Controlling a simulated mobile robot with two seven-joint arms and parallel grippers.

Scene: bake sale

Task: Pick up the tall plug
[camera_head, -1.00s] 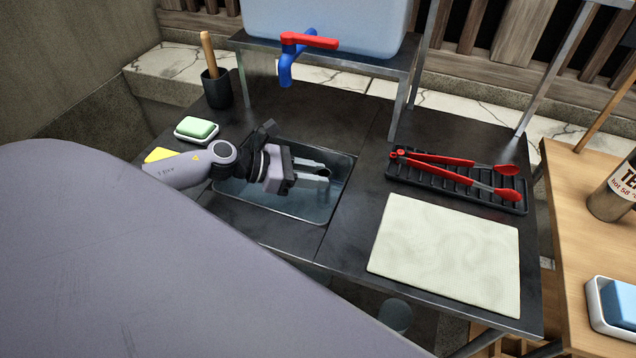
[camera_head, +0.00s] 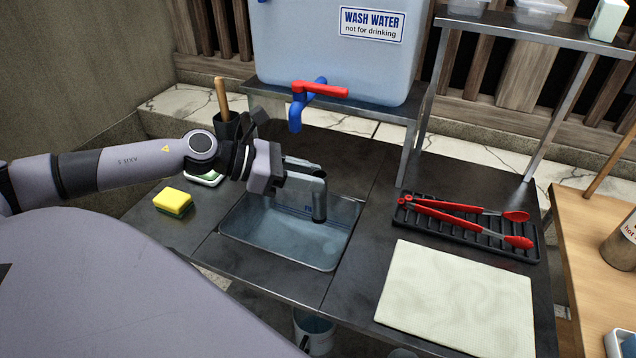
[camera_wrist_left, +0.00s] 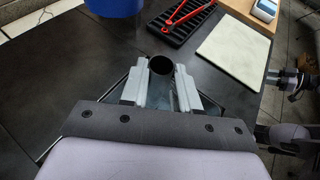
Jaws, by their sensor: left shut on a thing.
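In the left wrist view the plug's dark round top (camera_wrist_left: 161,66) shows between the fingertips of my left gripper (camera_wrist_left: 160,88). I cannot tell whether the plug's lower end touches the basin. Parts of my other arm seem to show at the right edge of the wrist view, but its jaws are unclear.
A blue tap with a red lever (camera_head: 320,90) hangs behind the basin under the wash-water tank (camera_head: 355,65). A yellow sponge (camera_head: 174,202) lies left. Red tongs (camera_head: 450,217) rest on a black rack (camera_head: 528,256) to the right, behind a pale mat (camera_head: 455,300).

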